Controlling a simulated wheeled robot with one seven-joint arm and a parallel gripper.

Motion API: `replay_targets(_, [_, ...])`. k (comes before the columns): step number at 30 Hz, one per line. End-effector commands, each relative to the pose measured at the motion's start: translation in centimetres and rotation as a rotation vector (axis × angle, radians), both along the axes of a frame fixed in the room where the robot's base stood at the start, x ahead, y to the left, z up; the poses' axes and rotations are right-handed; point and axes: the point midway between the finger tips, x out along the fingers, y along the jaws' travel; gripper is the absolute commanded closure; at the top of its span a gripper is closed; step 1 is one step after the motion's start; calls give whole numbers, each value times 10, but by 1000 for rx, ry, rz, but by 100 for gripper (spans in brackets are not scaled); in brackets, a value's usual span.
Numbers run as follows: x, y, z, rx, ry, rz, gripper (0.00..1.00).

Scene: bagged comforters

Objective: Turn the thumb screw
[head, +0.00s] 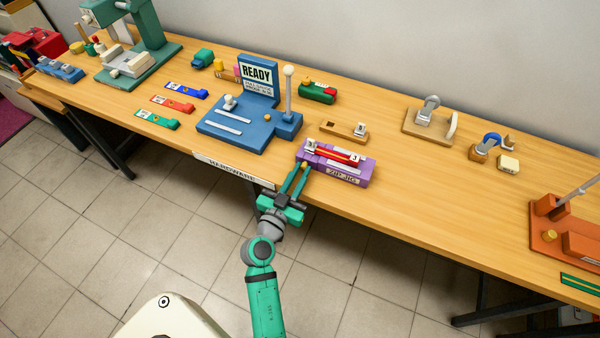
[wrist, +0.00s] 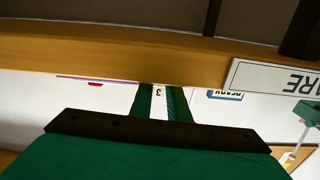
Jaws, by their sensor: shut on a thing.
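A purple jig (head: 340,171) with a lettered front plate stands at the front edge of the workbench. It carries a red bar (head: 336,154) between two white blocks, the left block (head: 310,147) and the right block (head: 354,159). A small gold thumb screw (head: 303,164) shows at the jig's left front, between my fingertips. My gripper (head: 299,172) reaches up from the front edge and is shut on the screw. In the wrist view my green fingers (wrist: 160,102) flank a white face marked 3; the screw itself cannot be made out there.
A blue fixture (head: 240,135) with a READY sign and an upright post stands left of the jig. Colored strips lie further left. The bench (head: 420,190) is clear to the jig's right, up to an orange fixture (head: 570,225).

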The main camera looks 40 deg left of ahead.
Motion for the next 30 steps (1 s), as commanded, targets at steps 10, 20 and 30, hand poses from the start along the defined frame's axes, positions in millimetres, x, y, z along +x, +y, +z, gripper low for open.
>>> replay_targets(10, [0,-1,0,-249,-60,-1,100])
replay_targets(20, [0,-1,0,-273,-66,-1,100])
replay_targets(30, [0,-1,0,-272,-65,0,66])
